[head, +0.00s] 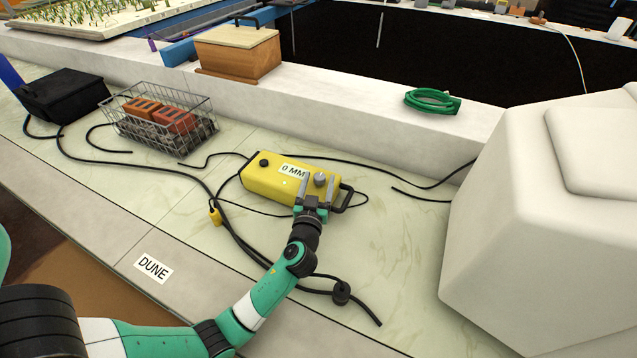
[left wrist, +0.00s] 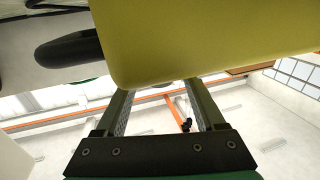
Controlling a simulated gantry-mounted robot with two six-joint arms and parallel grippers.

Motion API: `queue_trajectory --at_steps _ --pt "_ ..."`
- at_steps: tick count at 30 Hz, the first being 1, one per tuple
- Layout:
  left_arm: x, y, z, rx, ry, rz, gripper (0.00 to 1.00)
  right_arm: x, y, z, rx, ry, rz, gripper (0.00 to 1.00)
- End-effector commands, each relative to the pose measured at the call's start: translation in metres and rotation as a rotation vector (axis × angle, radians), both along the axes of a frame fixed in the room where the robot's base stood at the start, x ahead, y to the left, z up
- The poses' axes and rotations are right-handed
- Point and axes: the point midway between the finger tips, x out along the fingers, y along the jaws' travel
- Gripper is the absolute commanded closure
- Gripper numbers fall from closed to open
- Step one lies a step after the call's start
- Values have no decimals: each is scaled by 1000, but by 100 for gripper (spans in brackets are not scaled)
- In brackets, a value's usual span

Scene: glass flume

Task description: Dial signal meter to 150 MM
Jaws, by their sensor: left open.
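The yellow signal meter (head: 262,184) lies on the pale bench top in the head view, with a white label reading "0 MM" (head: 292,170). A grey round knob (head: 320,180) sits on its top near the right end. My left gripper (head: 316,190) is open at that end, its two fingers on either side of the knob in the picture. Whether they touch the knob cannot be told. In the left wrist view the meter's yellow body (left wrist: 210,40) fills the top, and the open fingers pass behind it, so their tips and the knob are hidden. My right gripper is not in view.
A wire basket (head: 150,125) with orange blocks and a black box (head: 65,95) stand at the left. Black cables (head: 230,235) run around the meter. A large white block (head: 560,220) stands at the right. A green hose coil (head: 432,101) lies on the ledge behind.

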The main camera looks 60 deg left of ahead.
Motion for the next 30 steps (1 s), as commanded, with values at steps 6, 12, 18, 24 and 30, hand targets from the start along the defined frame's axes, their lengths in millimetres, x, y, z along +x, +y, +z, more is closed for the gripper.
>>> queue_trajectory --at_steps 6,12,18,24,30 --pt "0 1 1 1 -1 0 29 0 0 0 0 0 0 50" --pt "0 0 1 1 -1 0 63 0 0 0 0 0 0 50" --pt "0 0 1 1 -1 0 99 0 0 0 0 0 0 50" --pt "0 1 1 1 -1 -2 100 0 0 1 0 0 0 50" --pt "0 2 1 -1 6 -35 100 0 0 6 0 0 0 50"
